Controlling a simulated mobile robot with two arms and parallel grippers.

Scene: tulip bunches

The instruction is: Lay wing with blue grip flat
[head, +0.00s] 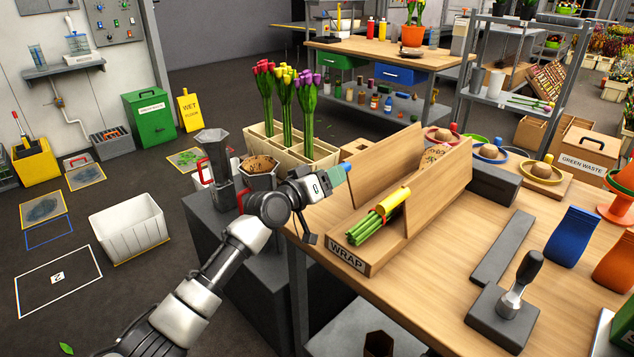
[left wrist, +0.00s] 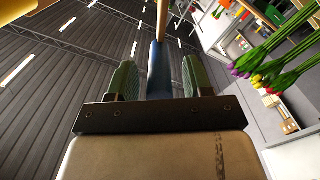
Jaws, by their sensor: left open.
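The wrap station (head: 347,258) is a wooden cradle labelled WRAP on the bench. Its wing with the blue grip (head: 384,166) stands raised along the far left side. The blue grip (head: 346,167) sticks out from this wing's left end. My left gripper (head: 335,177) is open at the grip. In the left wrist view the blue grip (left wrist: 158,72) lies between the two green finger pads, with a gap visible on at least one side. The wing's wooden edge (left wrist: 162,20) shows beyond it. The opposite wing (head: 440,185) also stands raised. My right gripper is not in view.
A yellow-wrapped bunch with green stems (head: 380,218) lies in the cradle. Left of the bench stand a crate of tulips (head: 318,152) and metal jugs (head: 213,145). A grey stamp-like tool (head: 503,315) and a blue pouch (head: 572,237) stand to the right.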

